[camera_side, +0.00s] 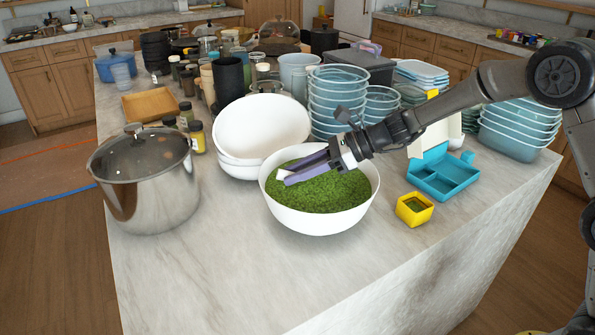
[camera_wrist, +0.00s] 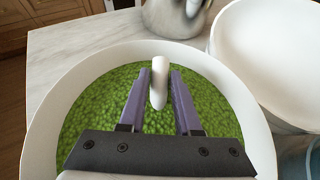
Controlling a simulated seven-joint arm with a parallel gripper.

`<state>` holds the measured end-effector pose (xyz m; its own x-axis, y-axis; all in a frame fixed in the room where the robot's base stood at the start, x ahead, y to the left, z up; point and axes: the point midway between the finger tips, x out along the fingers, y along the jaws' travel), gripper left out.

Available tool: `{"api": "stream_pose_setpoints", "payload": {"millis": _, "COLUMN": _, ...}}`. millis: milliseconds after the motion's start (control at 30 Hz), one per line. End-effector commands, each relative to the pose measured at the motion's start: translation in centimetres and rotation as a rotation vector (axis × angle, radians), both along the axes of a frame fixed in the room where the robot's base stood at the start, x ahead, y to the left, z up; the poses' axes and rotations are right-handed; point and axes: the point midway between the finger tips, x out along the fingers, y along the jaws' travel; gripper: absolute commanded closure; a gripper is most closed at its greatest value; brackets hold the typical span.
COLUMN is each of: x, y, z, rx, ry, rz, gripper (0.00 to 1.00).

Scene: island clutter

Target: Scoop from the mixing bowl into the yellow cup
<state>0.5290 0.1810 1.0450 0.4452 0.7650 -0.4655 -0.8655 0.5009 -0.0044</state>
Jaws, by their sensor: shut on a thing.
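The white mixing bowl (camera_side: 318,222) stands near the front of the counter and holds small green pieces (camera_side: 335,192); it fills much of the wrist view (camera_wrist: 45,125). My gripper (camera_side: 288,176), with purple fingers, reaches in over the bowl from the right. In the wrist view my gripper (camera_wrist: 157,80) is shut on a white handle-like piece (camera_wrist: 159,84), likely a scoop's handle. Its lower end is hidden, so I cannot tell whether it carries anything. The small square yellow cup (camera_side: 414,209) stands on the counter right of the bowl, with something dark green inside.
A steel pot with glass lid (camera_side: 147,185) stands left of the bowl. White stacked bowls (camera_side: 255,130) are behind it. Stacked blue-clear containers (camera_side: 338,100) and a blue compartment box (camera_side: 443,177) stand behind and right. The counter's front (camera_side: 250,285) is clear.

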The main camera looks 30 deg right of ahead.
Motion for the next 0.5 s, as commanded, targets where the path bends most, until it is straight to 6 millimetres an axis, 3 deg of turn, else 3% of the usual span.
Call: {"api": "stream_pose_setpoints", "payload": {"millis": 500, "x": 0.5, "y": 0.9, "z": 2.9, "rx": 0.0, "ry": -0.002, "rz": 0.001, "gripper": 1.0}}
